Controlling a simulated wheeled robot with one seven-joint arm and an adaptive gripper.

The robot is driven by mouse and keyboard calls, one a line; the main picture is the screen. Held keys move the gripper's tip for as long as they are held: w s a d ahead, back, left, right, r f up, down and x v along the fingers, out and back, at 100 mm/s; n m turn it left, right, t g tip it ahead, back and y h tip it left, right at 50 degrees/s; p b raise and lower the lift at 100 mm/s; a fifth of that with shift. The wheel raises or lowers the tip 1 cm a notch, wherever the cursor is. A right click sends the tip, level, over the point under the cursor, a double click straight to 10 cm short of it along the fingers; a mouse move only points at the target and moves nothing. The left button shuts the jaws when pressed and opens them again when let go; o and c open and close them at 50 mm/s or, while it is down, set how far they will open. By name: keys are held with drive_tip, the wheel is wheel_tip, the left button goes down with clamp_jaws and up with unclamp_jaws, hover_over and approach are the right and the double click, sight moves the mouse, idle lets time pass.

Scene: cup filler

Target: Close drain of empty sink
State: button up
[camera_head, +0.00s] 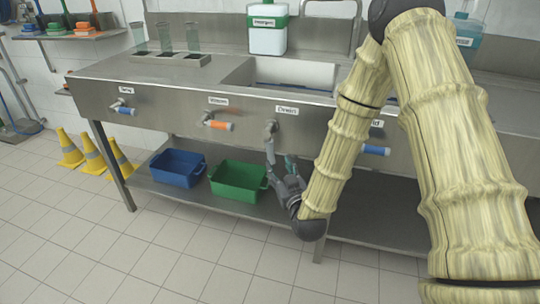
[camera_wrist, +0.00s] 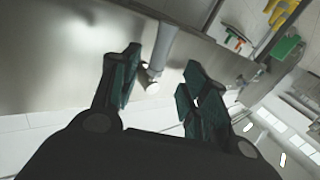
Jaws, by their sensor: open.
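The empty sink (camera_head: 292,76) is a basin in the steel counter. Its drain handle (camera_head: 270,132) is grey, sits on the counter's front panel under a label reading "Drain", and points down. My gripper (camera_head: 279,162) is just below the handle, partly beside the forearm. In the wrist view my gripper (camera_wrist: 158,85) is open, with dark green finger pads. The grey handle (camera_wrist: 161,52) reaches down into the space between the fingers, nearer the left one. I cannot tell if a finger touches it.
An orange-handled valve (camera_head: 216,124) is left of the drain handle, and a blue-handled one (camera_head: 374,150) is to its right behind my arm. A green bin (camera_head: 238,182) and a blue bin (camera_head: 178,168) stand on the lower shelf. A white bottle (camera_head: 267,32) stands behind the sink.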

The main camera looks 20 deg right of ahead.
sight(271, 153)
drive_tip(key=w, duration=1)
drive_tip(key=shift+a+b, duration=0.15)
drive_tip(key=shift+b, duration=0.25)
clamp_jaws()
